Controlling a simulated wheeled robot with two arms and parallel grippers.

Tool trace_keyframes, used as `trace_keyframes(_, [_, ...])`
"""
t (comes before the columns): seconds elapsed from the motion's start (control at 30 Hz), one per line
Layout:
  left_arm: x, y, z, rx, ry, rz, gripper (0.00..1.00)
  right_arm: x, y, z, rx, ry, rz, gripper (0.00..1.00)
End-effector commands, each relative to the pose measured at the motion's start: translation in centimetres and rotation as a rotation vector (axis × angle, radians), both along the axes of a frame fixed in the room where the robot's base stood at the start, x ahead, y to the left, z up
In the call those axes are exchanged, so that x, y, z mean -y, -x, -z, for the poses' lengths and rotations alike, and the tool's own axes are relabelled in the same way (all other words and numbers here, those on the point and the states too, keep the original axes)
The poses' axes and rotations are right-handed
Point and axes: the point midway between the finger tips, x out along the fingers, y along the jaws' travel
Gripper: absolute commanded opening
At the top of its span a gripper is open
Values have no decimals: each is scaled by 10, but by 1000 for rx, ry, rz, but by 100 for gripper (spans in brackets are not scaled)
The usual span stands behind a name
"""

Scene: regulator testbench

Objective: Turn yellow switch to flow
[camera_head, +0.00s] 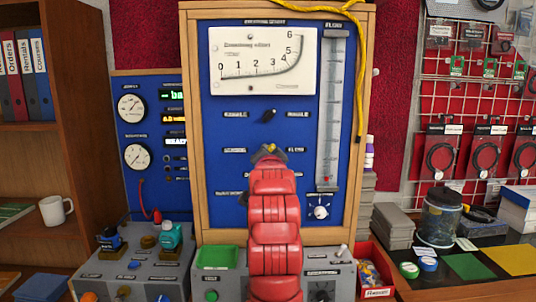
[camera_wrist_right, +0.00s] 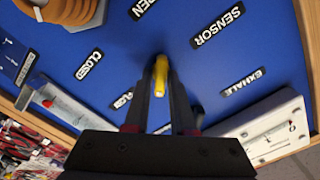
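The yellow switch (camera_wrist_right: 161,74) sits on the blue panel (camera_head: 220,119), between a label on the left and a label that appears to read FLOW on the right. In the head view only a small yellow part (camera_head: 272,148) shows above my red arm. In the right wrist view the dark fingertips of my right gripper (camera_wrist_right: 161,82) are on both sides of the switch and appear closed on it. The exact angle of the switch is hard to tell. My left gripper is not in view.
A black switch (camera_head: 269,115) is just above, and a large dial (camera_head: 264,60) is higher up. A flow tube (camera_head: 331,110) with a white knob (camera_head: 320,207) stands to the right. A yellow cable (camera_head: 359,70) hangs at the upper right.

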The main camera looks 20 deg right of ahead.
Motion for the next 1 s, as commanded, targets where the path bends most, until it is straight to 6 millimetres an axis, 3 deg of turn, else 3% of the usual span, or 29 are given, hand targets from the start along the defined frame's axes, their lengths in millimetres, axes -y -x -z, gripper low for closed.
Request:
trace_keyframes(0.03, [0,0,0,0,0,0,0,0,0,0,0,0,0,34])
trace_keyframes(0.1, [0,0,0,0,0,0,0,0,0,0,1,0,1,46])
trace_keyframes(0.4, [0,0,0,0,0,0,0,0,1,0,1,1,0,46])
trace_keyframes(0.57, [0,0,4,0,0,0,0,-5,12,0,3,1,-2,46])
trace_keyframes(0.77, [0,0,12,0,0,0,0,-17,51,0,8,0,-3,46])
trace_keyframes(1.0, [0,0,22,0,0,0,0,-34,113,0,10,0,-3,46])
